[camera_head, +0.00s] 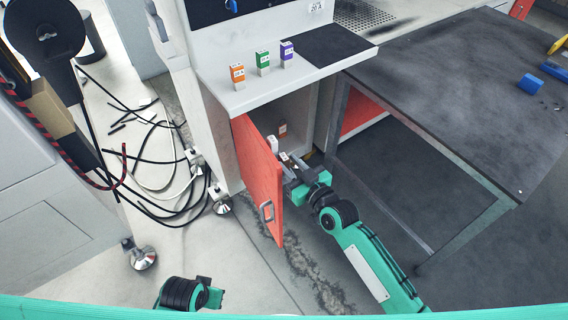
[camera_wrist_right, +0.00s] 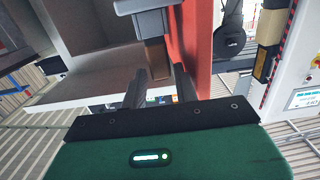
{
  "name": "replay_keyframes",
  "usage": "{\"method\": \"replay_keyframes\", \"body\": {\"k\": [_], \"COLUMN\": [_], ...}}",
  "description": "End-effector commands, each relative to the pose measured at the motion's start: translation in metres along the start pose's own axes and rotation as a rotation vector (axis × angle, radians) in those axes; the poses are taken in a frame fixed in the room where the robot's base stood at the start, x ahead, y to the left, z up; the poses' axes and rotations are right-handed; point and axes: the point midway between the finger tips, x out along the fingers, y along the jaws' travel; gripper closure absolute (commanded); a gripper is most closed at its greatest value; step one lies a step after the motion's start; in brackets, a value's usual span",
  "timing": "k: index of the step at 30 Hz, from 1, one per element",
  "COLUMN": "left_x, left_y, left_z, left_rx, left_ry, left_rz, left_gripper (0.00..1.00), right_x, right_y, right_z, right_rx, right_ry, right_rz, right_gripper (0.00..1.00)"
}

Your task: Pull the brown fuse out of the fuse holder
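In the right wrist view a brown block, which looks like the brown fuse (camera_wrist_right: 155,62), hangs from a grey holder (camera_wrist_right: 152,20) beside the red door. My right gripper (camera_wrist_right: 160,82) is open, with its two dark fingers apart and their tips close to the brown block. I cannot tell whether they touch it. In the head view my right gripper (camera_head: 288,165) reaches into the open cabinet, behind the red door (camera_head: 258,180). A small brown-red patch (camera_head: 283,129) shows inside; I cannot tell what it is. Part of my left arm shows at the bottom, its fingers unclear (camera_head: 207,290).
Orange (camera_head: 237,76), green (camera_head: 263,63) and purple (camera_head: 287,52) labelled blocks stand on the cabinet's ledge. A dark table (camera_head: 460,90) with blue blocks stands at the right. Loose cables (camera_head: 150,165) lie on the floor at left. The open door stands close to my right gripper.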

Motion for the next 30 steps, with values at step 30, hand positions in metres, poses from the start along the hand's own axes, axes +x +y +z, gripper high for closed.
{"method": "replay_keyframes", "body": {"k": [30], "left_x": [-0.002], "left_y": [0.001], "left_z": [0.002], "left_rx": [0.000], "left_ry": [0.000], "left_rz": [0.001], "left_gripper": [0.66], "right_x": [0.018], "right_y": [0.000], "right_z": [-0.012], "right_rx": [-0.001], "right_ry": [0.004], "right_rz": [0.001], "right_gripper": [1.00]}}
